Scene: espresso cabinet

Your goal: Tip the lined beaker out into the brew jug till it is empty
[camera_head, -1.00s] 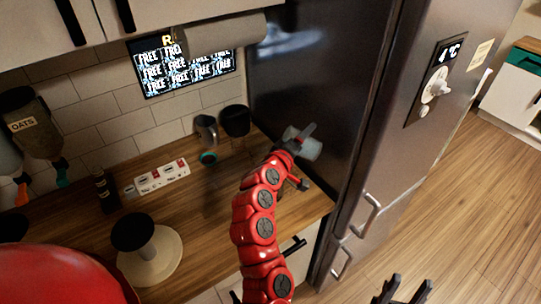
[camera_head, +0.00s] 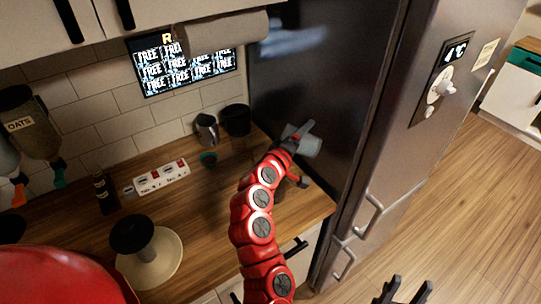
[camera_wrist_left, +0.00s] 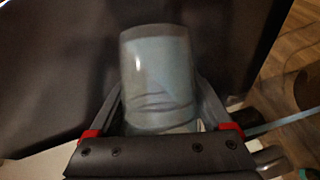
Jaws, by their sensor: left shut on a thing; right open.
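The lined beaker (camera_head: 309,146) is pale and see-through. My left gripper (camera_head: 302,150) is shut on it, above the right end of the counter beside the fridge. The beaker looks tilted in the head view. In the left wrist view the beaker (camera_wrist_left: 158,80) sits between the fingers, with dark lines around its wall; I cannot tell how much is in it. A dark shape (camera_head: 280,187) shows partly behind my red arm, below the gripper; I cannot tell whether it is the brew jug. My right gripper (camera_head: 404,289) is open and empty at the bottom edge.
A metal pitcher (camera_head: 206,129) and a dark container (camera_head: 236,119) stand by the wall. A power strip (camera_head: 161,177), a dark bottle (camera_head: 105,192) and a black-topped stand (camera_head: 150,258) are further left. The fridge (camera_head: 400,120) closes off the right side.

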